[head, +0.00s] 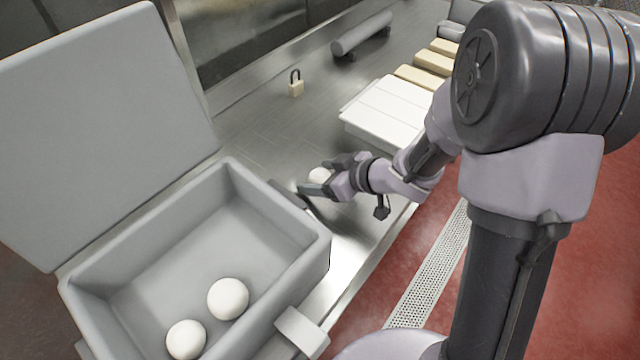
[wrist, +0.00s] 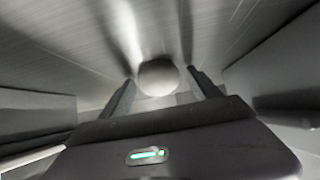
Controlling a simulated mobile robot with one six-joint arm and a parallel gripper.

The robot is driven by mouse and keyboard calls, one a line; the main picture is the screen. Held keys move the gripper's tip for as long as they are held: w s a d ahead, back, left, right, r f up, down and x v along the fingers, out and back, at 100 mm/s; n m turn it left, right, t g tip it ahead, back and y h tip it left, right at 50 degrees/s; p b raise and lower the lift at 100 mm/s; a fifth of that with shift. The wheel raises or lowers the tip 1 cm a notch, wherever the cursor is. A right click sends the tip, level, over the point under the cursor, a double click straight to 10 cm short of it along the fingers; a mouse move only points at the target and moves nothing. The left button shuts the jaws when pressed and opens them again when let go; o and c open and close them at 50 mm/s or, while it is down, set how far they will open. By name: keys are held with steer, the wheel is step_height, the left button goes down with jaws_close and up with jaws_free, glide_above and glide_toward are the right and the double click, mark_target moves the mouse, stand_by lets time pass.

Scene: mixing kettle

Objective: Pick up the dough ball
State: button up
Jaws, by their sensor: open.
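A white dough ball (head: 319,176) rests on the steel counter just right of the grey bin, partly hidden by my gripper in the head view. My gripper (head: 312,190) is right at this ball, with its fingers open. In the wrist view the dough ball (wrist: 158,77) lies between the two fingertips of my gripper (wrist: 156,84), and gaps to the fingers show. Two more white dough balls (head: 228,299) (head: 186,339) lie inside the open grey bin (head: 250,190).
The bin's raised lid (head: 100,120) stands at the left. A white stack of boards (head: 385,112) and several tan blocks (head: 432,62) lie behind my arm. A padlock (head: 296,84) and a grey roller (head: 361,35) are farther back. The counter between is clear.

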steer(key=shift+r, duration=0.1)
steer(key=shift+c, duration=0.2)
steer(key=c, duration=1.4)
